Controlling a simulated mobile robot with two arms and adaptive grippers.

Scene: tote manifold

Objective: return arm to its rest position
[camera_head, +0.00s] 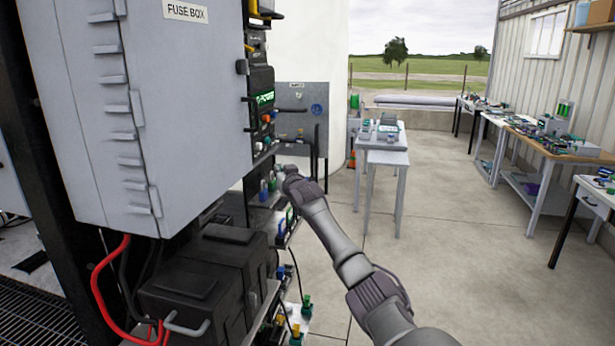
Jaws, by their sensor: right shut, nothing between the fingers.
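My right arm reaches in from the bottom right toward the shelves of equipment beside the fuse box (150,90). My right gripper (281,173) is small at the far end of the arm, in front of the side of the equipment rack (284,215). It is shut with nothing in it. The fingertips are partly lost against the clutter, and I cannot tell whether they touch the rack. My left gripper is not in view.
Black boxes (205,280) and a red cable (100,290) sit below the fuse box. A white table (384,150) stands farther back. Workbenches with parts (545,140) line the right wall. The concrete floor (460,260) between is clear.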

